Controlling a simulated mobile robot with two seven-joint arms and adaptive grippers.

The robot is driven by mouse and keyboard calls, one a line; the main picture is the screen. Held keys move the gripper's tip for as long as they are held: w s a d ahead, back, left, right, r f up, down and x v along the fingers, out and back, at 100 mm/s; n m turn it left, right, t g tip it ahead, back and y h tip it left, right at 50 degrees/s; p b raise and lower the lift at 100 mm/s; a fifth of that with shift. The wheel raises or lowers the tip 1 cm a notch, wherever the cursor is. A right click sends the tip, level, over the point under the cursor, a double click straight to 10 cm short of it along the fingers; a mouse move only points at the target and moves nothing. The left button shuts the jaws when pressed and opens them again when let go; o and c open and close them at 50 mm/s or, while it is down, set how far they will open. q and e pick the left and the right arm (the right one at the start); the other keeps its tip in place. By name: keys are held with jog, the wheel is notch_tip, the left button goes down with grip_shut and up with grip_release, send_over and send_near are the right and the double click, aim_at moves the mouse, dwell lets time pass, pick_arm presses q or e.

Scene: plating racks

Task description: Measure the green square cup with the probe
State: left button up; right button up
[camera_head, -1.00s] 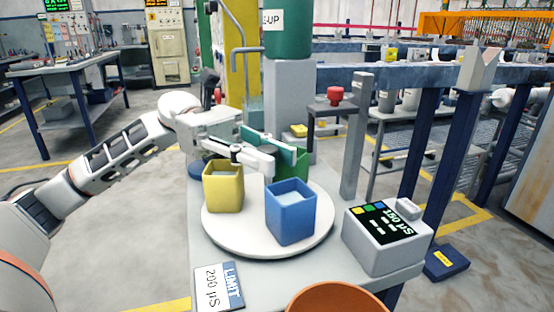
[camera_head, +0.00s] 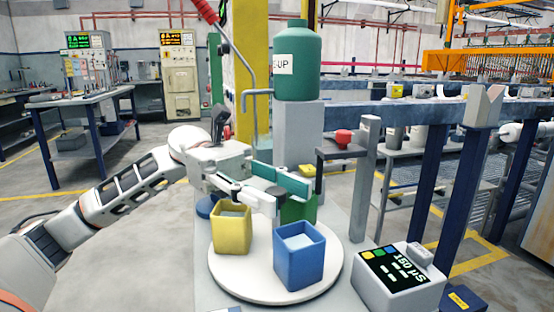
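The green square cup (camera_head: 300,208) stands at the back of a round white turntable (camera_head: 238,284), partly hidden by my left gripper and the blue cup. My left gripper (camera_head: 291,196) reaches in from the left with teal-padded fingers apart. Its fingers are at the green cup's top; I cannot tell whether they touch it. A yellow square cup (camera_head: 231,232) and a blue square cup (camera_head: 299,262) stand in front. A red-topped piece (camera_head: 343,136), possibly the probe, sits on a dark stand (camera_head: 343,152). My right gripper is not in view.
A grey meter (camera_head: 400,285) reading about 150 µS stands right of the turntable. A large green tank (camera_head: 298,75) on a grey pedestal and a grey post (camera_head: 364,175) rise behind. A blue-legged table (camera_head: 90,100) stands at far left, with open floor before it.

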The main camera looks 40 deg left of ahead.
pick_arm(q)
notch_tip(320, 180, up, 9)
jog(key=shift+r, duration=0.1)
dwell(0.4)
